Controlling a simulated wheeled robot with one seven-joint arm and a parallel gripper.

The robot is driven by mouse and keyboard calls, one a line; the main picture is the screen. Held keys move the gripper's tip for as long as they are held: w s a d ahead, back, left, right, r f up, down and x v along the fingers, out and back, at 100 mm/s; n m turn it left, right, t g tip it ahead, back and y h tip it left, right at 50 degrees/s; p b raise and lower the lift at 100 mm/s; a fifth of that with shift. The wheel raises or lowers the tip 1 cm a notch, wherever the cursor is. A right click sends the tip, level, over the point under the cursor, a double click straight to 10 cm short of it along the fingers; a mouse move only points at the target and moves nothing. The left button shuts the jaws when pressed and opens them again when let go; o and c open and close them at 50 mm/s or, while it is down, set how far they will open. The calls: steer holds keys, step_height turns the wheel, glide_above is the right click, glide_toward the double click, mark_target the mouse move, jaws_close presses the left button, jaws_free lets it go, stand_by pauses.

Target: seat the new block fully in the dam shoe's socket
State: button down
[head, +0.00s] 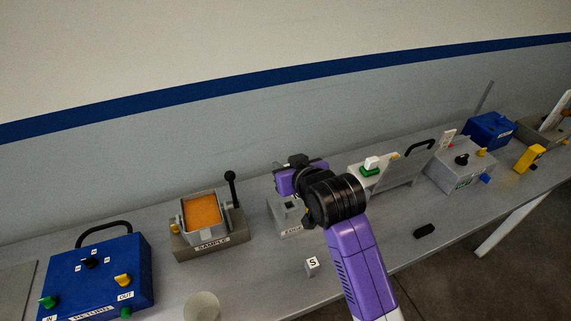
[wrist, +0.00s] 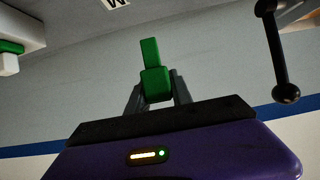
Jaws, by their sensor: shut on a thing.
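In the wrist view my gripper (wrist: 157,92) is shut on a green block (wrist: 155,80) with a narrower green tab standing out beyond the fingertips. In the head view my purple gripper (head: 300,178) is over a small grey labelled box (head: 288,215) on the bench. The fingers and held block are hidden there behind my wrist. The grey box has a dark opening in its top; its label is partly covered, and I cannot tell whether this is the dam shoe. I cannot see the held block in any socket.
A sample stand (head: 212,243) with an orange-filled tray and black lever (head: 232,190) is left of my gripper. A blue control box (head: 95,275) is farther left. A white-and-green piece (head: 371,166) sits right. An S cube (head: 312,266) and pale cup (head: 201,305) stand in front.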

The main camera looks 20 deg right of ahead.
steer(key=shift+f+b, duration=1.6)
steer(key=shift+f, duration=1.3)
steer(key=shift+p, duration=0.7)
steer(key=shift+f+b, duration=1.2)
steer(key=shift+f, duration=0.85)
steer(key=c, duration=1.1)
jaws_free()
steer(key=shift+o, duration=0.2)
steer(key=shift+s, duration=0.1)
steer(key=shift+b+v, duration=0.3)
steer(key=shift+v, duration=3.6)
